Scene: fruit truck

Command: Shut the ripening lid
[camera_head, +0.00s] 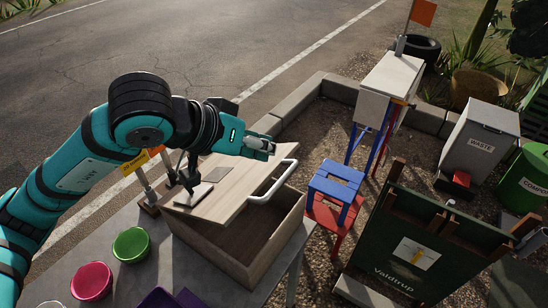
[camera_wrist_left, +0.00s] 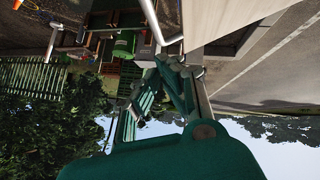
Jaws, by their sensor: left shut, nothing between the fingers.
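The ripening box (camera_head: 278,244) is a wooden box on the grey table. Its pale wooden lid (camera_head: 236,188) is raised and tilted, and the dark inside shows below it. A white bar handle (camera_head: 275,183) is on the lid's right edge. My left gripper (camera_head: 268,147) is shut and empty, just above the lid's far edge near the handle; I cannot tell whether it touches. In the left wrist view its fingers (camera_wrist_left: 172,62) are close beside the lid (camera_wrist_left: 218,18) and the white handle (camera_wrist_left: 156,24). My right gripper is not in view.
Green (camera_head: 131,244) and pink (camera_head: 91,281) bowls stand on the grey table (camera_head: 150,283) left of the box.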

